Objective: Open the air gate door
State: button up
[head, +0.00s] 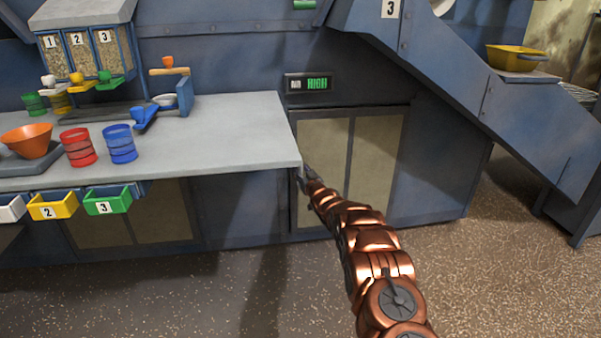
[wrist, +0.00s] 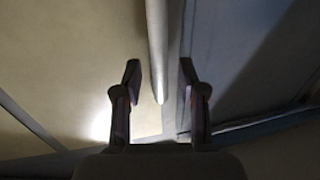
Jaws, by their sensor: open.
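A door with beige panels and a dark frame (head: 376,155), likely the air gate door, is set in the blue machine wall and looks shut. My gripper (head: 306,172) is at its left side, by the worktop corner; its fingers are small there. In the wrist view my gripper (wrist: 160,74) is open, one finger on each side of a grey upright bar (wrist: 157,50), likely the handle. The bar's lower end shows between the fingertips, with a gap on both sides. I cannot tell how deep the bar sits. A beige panel (wrist: 65,65) lies left of it.
A grey worktop (head: 235,140) with cups and a bowl ends close to my gripper's left. A small panel with a green display (head: 309,84) is above the door. A blue chute (head: 450,70) slopes down at right. The speckled floor (head: 230,290) in front is clear.

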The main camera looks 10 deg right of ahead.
jog(key=shift+w+a, duration=0.1)
jog(key=shift+w, duration=0.45)
grip_shut()
dwell(0.6)
